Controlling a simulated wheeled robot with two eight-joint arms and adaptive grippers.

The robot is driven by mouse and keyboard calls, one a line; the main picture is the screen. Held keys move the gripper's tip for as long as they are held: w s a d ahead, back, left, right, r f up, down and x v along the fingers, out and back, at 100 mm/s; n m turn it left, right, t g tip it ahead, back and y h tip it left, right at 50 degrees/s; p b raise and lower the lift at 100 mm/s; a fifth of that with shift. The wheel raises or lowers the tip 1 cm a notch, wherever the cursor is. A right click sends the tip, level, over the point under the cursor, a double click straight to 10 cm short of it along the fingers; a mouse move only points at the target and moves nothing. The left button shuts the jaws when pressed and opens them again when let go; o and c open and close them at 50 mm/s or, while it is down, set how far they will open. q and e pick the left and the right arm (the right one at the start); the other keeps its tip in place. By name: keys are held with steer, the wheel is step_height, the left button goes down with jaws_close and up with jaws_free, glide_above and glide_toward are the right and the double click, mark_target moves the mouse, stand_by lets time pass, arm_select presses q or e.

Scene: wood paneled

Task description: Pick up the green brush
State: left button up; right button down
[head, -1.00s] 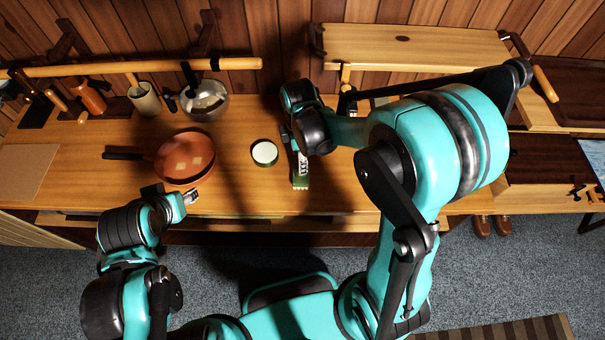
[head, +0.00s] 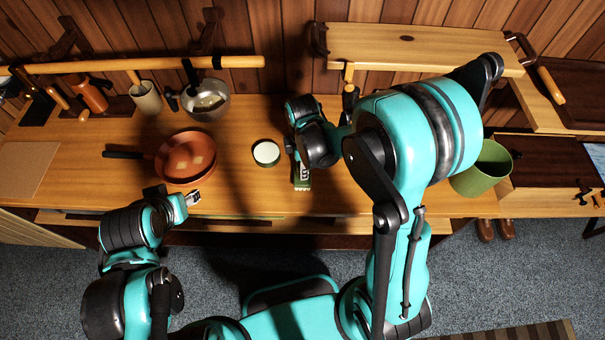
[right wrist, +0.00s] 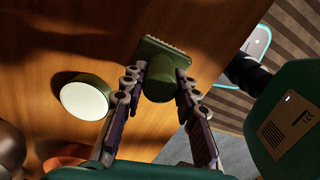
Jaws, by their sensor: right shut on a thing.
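The green brush (head: 302,184) is near the front edge of the wooden counter, right of the round white-topped tin. In the right wrist view the brush (right wrist: 160,80) shows a round green handle and a wider ridged green head. My right gripper (right wrist: 160,86) is shut on its handle, one finger on each side. In the head view my right gripper (head: 299,158) reaches down over the brush, and the wrist partly hides it. I cannot tell whether the brush touches the counter. My left gripper (head: 193,198) is by the counter's front edge, below the orange pan; its jaws are too small to read.
The white-topped tin (head: 266,153) stands close left of the brush. The orange pan (head: 186,158), a metal bowl (head: 206,101) and a beige cup (head: 146,98) are further left. A green pot (head: 482,168) stands on the right, beside my right arm.

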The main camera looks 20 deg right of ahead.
steer(key=shift+r, duration=0.1)
step_height(320, 180, up, 4)
steer(key=shift+r+p, duration=0.25)
steer(key=shift+p, duration=0.55)
steer(key=s+d+r+p, duration=0.2)
steer(key=s+d+r, duration=0.3)
steer(key=s, duration=0.5)
steer(key=shift+s+r, duration=0.3)
steer(key=shift+r, duration=0.35)
steer(key=c, duration=2.1)
jaws_free()
steer(key=shift+c, duration=0.2)
